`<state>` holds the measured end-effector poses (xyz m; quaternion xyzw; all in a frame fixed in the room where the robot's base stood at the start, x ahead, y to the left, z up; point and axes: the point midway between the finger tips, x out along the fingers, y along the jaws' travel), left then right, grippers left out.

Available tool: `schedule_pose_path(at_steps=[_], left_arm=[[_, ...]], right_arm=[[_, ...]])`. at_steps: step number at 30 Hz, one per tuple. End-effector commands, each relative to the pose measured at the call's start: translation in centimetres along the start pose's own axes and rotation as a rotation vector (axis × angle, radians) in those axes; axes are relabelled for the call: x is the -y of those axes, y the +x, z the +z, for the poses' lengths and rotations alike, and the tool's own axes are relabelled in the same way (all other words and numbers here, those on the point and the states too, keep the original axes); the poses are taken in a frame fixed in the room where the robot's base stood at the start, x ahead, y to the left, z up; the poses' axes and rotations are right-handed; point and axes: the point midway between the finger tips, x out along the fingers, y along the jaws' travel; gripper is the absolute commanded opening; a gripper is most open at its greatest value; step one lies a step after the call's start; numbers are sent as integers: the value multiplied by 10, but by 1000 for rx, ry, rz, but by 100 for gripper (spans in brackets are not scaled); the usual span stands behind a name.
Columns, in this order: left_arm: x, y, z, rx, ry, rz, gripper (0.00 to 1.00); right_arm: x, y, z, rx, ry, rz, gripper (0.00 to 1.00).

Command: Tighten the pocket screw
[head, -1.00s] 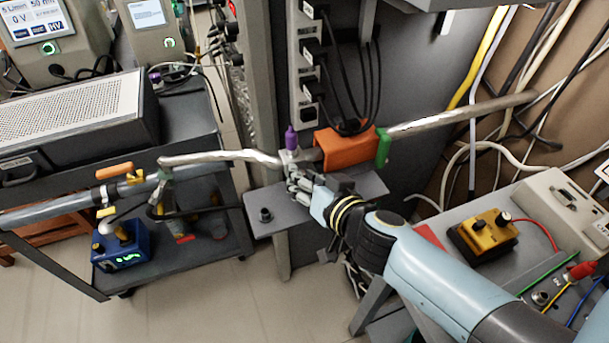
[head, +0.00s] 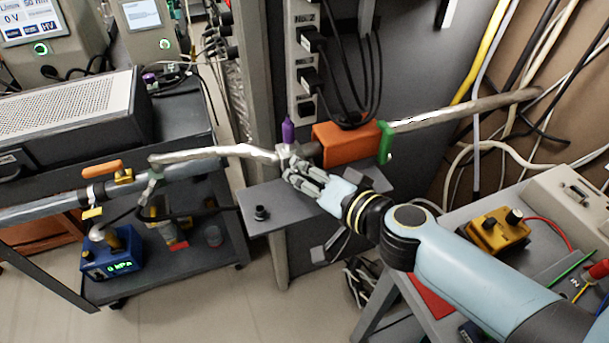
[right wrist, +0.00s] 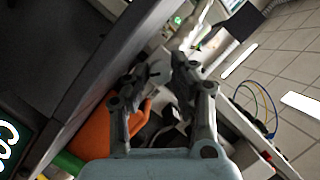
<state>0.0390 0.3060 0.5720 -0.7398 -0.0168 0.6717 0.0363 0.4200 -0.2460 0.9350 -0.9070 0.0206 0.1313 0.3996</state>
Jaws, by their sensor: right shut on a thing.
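A metal fitting (head: 285,154) sits in a silvery horizontal tube, with a purple cap (head: 288,130) standing upright on it. My right gripper (head: 289,168) comes in from the lower right, with its fingers at the lower front side of the fitting. In the right wrist view, the fingers (right wrist: 170,75) are closed around a small metallic piece (right wrist: 158,72). The fingers cover most of that piece, so I cannot tell for certain whether it is the pocket screw. My left gripper is out of view.
An orange block (head: 345,147) and a green plate (head: 385,143) sit on the tube just right of the gripper. A grey shelf (head: 285,208) with a black knob (head: 260,212) lies below. Black cables hang behind.

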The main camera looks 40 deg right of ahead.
Motion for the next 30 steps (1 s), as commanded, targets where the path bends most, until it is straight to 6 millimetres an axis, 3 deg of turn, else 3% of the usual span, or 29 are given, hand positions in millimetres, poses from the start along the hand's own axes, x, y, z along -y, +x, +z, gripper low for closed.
schedule_pose_path(at_steps=[7, 8, 13, 23, 30], left_arm=[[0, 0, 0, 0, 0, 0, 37], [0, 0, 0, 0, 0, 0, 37], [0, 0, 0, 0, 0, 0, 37], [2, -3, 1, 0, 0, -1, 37], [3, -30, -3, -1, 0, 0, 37]], right_arm=[[1, 0, -1, -1, -1, -1, 0], [1, 0, -1, -1, -1, -1, 25], [0, 0, 0, -1, -1, 0, 47], [0, 0, 0, 0, -8, 5, 47], [6, -1, -4, 1, -130, 57, 47]])
